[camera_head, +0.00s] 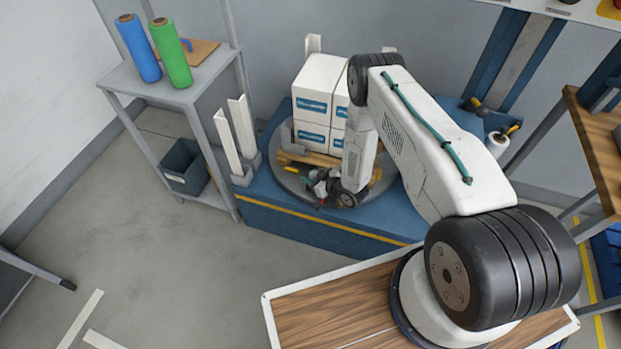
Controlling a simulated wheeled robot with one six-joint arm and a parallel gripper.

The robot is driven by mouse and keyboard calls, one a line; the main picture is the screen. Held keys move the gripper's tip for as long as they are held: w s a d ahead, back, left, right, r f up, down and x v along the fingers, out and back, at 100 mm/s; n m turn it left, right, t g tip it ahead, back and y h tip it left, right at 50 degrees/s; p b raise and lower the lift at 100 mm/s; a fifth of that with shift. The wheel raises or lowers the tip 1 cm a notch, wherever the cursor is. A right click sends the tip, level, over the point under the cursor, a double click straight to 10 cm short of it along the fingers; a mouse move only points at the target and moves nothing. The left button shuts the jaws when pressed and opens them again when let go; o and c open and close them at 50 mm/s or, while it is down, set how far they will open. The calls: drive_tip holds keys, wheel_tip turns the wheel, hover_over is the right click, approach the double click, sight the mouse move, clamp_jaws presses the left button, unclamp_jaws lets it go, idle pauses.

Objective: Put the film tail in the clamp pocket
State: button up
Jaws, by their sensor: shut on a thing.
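My gripper (321,190) is low over the front of the round grey turntable (290,184), just in front of the stacked white boxes (318,85). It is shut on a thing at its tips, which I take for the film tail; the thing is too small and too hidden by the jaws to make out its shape. Small red and green bits show beside the jaws. I cannot pick out the clamp pocket; my wrist and forearm cover part of the turntable and the load. A white film roll (497,141) stands at the right by the blue mast.
The boxes rest on a wooden pallet on the blue machine base (300,224). White corner posts (235,133) stand at its left. A grey shelf (160,84) holds a blue roll (137,48) and a green roll (171,52), with a dark bin (184,167) below. Front left floor is mostly clear.

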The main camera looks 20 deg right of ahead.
drive_tip(key=shift+f, duration=0.35)
drive_tip(key=o, duration=0.9)
drive_tip(key=shift+o, duration=0.2)
drive_tip(key=shift+r, duration=0.1)
drive_tip(key=v, duration=1.2)
